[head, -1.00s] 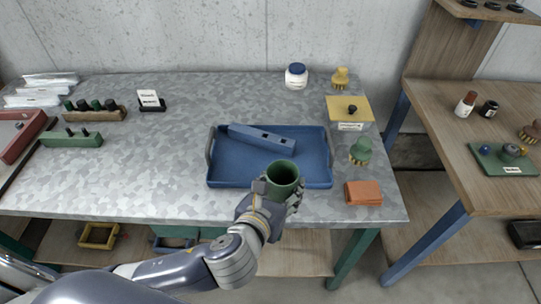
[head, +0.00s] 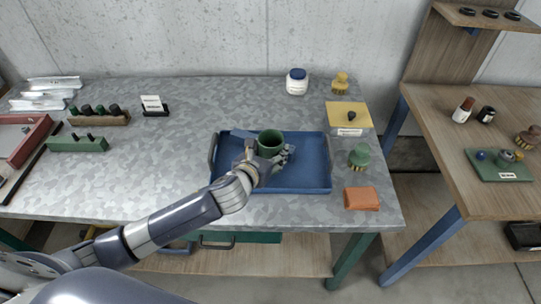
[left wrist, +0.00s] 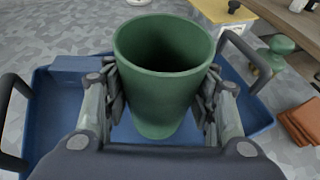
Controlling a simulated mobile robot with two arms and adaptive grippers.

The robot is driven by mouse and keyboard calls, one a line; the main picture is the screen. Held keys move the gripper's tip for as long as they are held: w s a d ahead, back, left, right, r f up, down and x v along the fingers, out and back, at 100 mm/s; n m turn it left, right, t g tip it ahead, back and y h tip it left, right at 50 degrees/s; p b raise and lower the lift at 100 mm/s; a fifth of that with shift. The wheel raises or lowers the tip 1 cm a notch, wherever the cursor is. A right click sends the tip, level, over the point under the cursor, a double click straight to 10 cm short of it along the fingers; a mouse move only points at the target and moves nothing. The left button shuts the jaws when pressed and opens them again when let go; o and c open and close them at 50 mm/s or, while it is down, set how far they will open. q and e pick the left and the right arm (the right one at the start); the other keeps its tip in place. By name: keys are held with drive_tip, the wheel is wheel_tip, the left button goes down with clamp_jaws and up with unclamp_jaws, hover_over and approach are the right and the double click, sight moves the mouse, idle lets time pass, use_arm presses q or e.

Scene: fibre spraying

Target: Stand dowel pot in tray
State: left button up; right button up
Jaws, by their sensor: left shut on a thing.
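The dowel pot (head: 271,139) is a green, empty-looking cup, upright in my left gripper (head: 268,160). In the left wrist view the pot (left wrist: 165,85) sits between the two fingers of my left gripper (left wrist: 160,108), which are shut on its sides. The blue tray (head: 310,178) lies on the metal table, and the pot is over its middle. In the left wrist view the tray (left wrist: 52,120) shows around and below the pot. I cannot tell whether the pot's base touches the tray floor. My right gripper is not in view.
Right of the tray are a green brush (head: 359,156), orange cloths (head: 361,198) and a yellow box (head: 348,114). A white jar (head: 297,82) stands behind.

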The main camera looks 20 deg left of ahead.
use_arm(q)
drive_tip(key=shift+f, duration=1.25)
drive_tip(key=o, duration=1.1)
drive_tip(key=shift+s+f, duration=0.1)
drive_tip(key=shift+f, duration=0.05)
drive_tip(key=shift+o, duration=0.2)
drive_tip(key=shift+r, duration=0.2)
drive_tip(key=b+v, duration=0.1)
drive_tip(key=v, duration=1.1)
